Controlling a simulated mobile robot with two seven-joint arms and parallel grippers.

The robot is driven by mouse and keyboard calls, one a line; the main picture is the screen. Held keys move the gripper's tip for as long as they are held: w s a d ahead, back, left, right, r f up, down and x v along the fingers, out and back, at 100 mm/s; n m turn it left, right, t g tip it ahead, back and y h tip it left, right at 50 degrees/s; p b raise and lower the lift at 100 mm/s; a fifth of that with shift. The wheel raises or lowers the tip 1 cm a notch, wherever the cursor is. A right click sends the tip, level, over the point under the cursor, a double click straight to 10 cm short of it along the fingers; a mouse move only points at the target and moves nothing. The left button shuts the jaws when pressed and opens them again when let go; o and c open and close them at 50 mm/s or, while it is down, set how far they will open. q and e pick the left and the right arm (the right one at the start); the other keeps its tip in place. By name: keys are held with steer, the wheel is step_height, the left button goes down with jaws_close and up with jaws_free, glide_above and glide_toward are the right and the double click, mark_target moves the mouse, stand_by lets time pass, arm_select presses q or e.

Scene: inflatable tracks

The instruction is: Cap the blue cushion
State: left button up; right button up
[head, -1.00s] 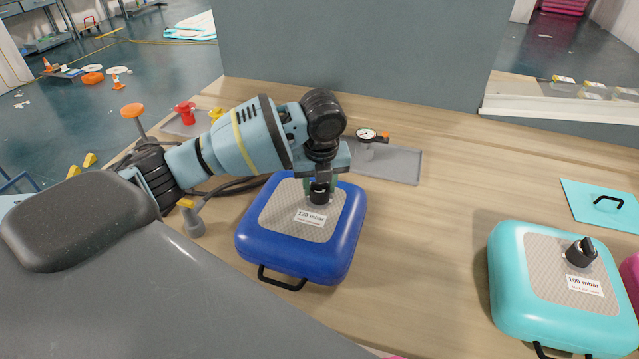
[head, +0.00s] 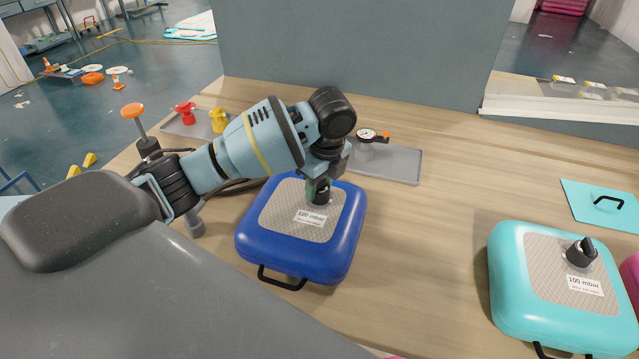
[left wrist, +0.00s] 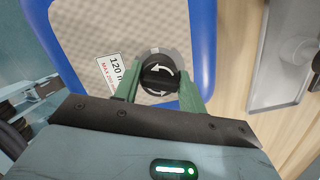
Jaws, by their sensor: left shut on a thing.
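The blue cushion (head: 300,258) lies flat on the wooden bench, with a black handle at its front and a "120 mbar" label on its grey patch. A round black cap (head: 319,193) with white curved arrows sits on the valve at the patch. My left gripper (head: 318,190) comes down on it from above. In the left wrist view the two green fingers (left wrist: 160,92) stand on either side of the cap (left wrist: 160,76) and are shut on it. The cap's underside is hidden. My right gripper is in neither view.
A turquoise cushion (head: 515,292) marked "100 mbar" lies at the right. A grey tray (head: 400,166) with a gauge (head: 367,135) is behind the blue cushion. Red (head: 184,112) and yellow (head: 218,119) fittings stand at the back left. Bench between the cushions is clear.

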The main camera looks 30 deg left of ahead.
arm_select(q)
steer(key=shift+n, duration=1)
steer(key=o, duration=1)
steer(key=shift+o, duration=0.2)
steer(key=shift+d+r, duration=0.2)
steer(key=shift+r, duration=1.1)
steer(key=shift+d+r, duration=0.2)
steer(key=shift+r, duration=1.05)
steer(key=shift+d+r, duration=0.2)
steer(key=shift+r, duration=1.1)
